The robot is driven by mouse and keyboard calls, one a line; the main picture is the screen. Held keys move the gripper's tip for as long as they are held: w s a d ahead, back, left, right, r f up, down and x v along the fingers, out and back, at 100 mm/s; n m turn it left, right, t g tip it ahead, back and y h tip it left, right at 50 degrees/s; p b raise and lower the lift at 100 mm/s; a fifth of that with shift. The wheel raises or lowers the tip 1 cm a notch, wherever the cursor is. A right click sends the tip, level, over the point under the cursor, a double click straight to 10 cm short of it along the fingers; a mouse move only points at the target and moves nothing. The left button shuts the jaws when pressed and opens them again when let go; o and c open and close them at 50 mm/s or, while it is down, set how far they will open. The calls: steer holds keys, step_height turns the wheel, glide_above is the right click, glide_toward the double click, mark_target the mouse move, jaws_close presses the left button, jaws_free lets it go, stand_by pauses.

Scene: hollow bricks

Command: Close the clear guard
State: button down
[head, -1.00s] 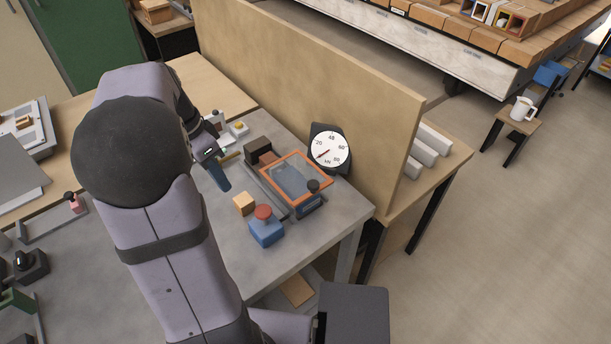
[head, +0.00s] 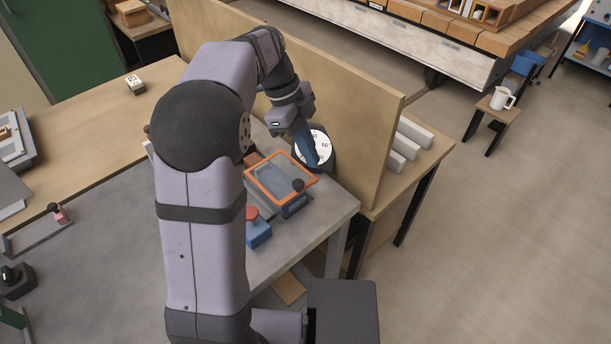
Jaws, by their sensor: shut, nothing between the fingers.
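The clear guard (head: 268,182) is a see-through panel in an orange frame, with a black knob (head: 298,185) near its front right corner. It sits over a low device on the grey bench. I cannot tell whether it lies flat or is slightly raised. My gripper (head: 319,163) is shut and empty, pointing down by the guard's far right side, in front of the dial gauge (head: 327,145). It overlaps the gauge's face in this view. I cannot tell whether the fingertips touch the guard.
A blue box with a red button (head: 253,214) stands in front of the guard, partly behind my arm. A tan wooden panel (head: 330,105) rises behind the bench. The grey bench (head: 325,222) is clear at its front right edge.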

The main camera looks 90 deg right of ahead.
steer(key=p+x, duration=0.3)
steer(key=x, duration=0.6)
steer(key=shift+w+d+f+p, duration=0.1)
steer(key=shift+w+d+p, duration=0.15)
steer(key=shift+w, duration=0.4)
steer(key=shift+w+d+p, duration=0.15)
steer(key=shift+w+p, duration=0.2)
steer(key=shift+w, duration=0.35)
steer(key=shift+w+d+f+p, duration=0.1)
steer(key=shift+w+d+p, duration=0.15)
steer(key=shift+w, duration=0.4)
steer(key=p, duration=0.1)
glide_above(270, 162)
steer(key=shift+w+r, duration=0.1)
steer(key=shift+w, duration=0.05)
steer(key=shift+w+d, duration=0.1)
steer(key=shift+s, duration=0.2)
